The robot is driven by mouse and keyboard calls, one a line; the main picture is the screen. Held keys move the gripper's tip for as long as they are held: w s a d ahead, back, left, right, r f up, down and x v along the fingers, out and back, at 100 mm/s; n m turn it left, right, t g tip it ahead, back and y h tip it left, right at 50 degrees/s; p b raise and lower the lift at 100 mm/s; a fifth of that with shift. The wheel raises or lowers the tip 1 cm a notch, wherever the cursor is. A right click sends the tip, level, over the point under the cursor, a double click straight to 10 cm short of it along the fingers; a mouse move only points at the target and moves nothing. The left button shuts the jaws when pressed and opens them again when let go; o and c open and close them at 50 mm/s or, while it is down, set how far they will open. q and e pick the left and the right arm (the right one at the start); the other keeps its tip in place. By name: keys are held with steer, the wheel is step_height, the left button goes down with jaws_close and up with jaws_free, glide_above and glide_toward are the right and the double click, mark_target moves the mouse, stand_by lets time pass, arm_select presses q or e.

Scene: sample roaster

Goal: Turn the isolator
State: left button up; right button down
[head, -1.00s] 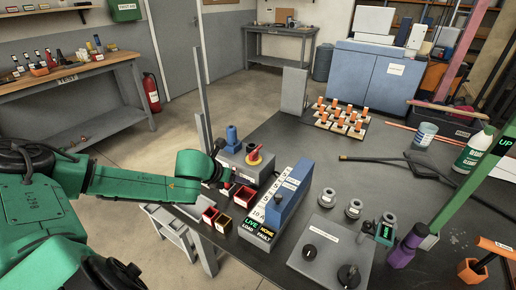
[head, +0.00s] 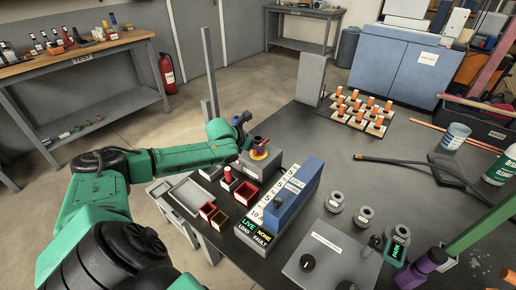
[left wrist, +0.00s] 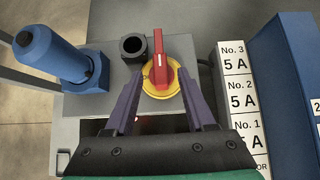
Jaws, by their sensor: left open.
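The isolator is a red handle (left wrist: 158,58) on a round yellow plate (left wrist: 175,87), mounted on a grey box (left wrist: 100,75). In the left wrist view the handle points up the picture. My left gripper (left wrist: 158,80) is open, with one purple finger on each side of the handle's lower end; I cannot tell whether either touches it. In the head view the yellow plate (head: 259,154) shows beside my left gripper (head: 250,146), which partly covers the box (head: 268,168). My right gripper is out of view.
A blue plug (left wrist: 75,65) and a black socket (left wrist: 133,47) stand left of the handle. A blue unit (head: 297,200) with white fuse labels stands close on the right. Red bins (head: 246,191) lie in front. Orange pegs (head: 362,108) stand farther back.

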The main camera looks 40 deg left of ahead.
arm_select(q)
steer(key=x, duration=0.3)
steer(key=shift+w+f, duration=0.2)
steer(key=shift+s+r, duration=0.1)
steer(key=shift+c, duration=0.9)
jaws_close()
